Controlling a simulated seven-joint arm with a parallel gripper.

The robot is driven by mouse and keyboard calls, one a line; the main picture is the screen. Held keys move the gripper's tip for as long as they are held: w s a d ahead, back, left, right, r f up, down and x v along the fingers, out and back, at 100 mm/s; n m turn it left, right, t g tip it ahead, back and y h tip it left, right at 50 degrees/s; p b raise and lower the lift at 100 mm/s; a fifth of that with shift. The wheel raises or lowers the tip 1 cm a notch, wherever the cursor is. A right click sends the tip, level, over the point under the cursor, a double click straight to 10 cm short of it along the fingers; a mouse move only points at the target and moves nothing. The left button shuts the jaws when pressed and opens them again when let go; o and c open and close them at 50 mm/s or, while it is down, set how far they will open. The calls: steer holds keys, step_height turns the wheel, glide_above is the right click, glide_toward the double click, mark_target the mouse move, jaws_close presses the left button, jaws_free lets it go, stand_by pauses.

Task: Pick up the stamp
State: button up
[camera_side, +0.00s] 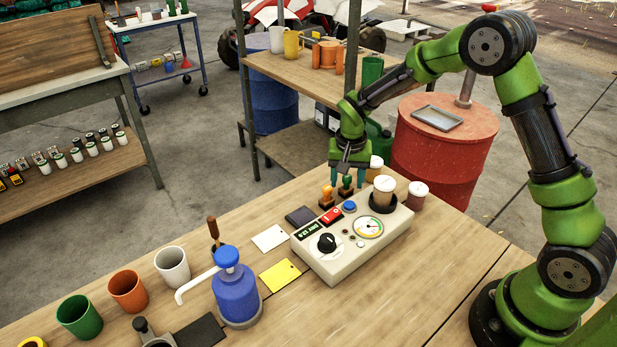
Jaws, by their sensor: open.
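Two small stamps stand upright on the wooden table behind the grey control box. One stamp has an orange handle (326,193) and a dark base. The other stamp has a dark green handle (346,184) and a brown base. My gripper (349,180) points down and is open, its fingertips on either side of the green handle's top. I cannot tell whether they touch it. The orange-handled stamp is just left of my fingers, outside them.
The control box (335,262) with a dial, buttons and a cup stands just in front. A dark ink pad (300,216) lies left of the stamps. A blue pump bottle (236,295) and several cups stand further left. A red barrel (446,160) stands behind.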

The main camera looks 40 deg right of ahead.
jaws_close()
steer(key=shift+r, duration=0.15)
step_height(320, 180, up, 10)
steer(key=shift+f, duration=0.1)
stand_by(0.5)
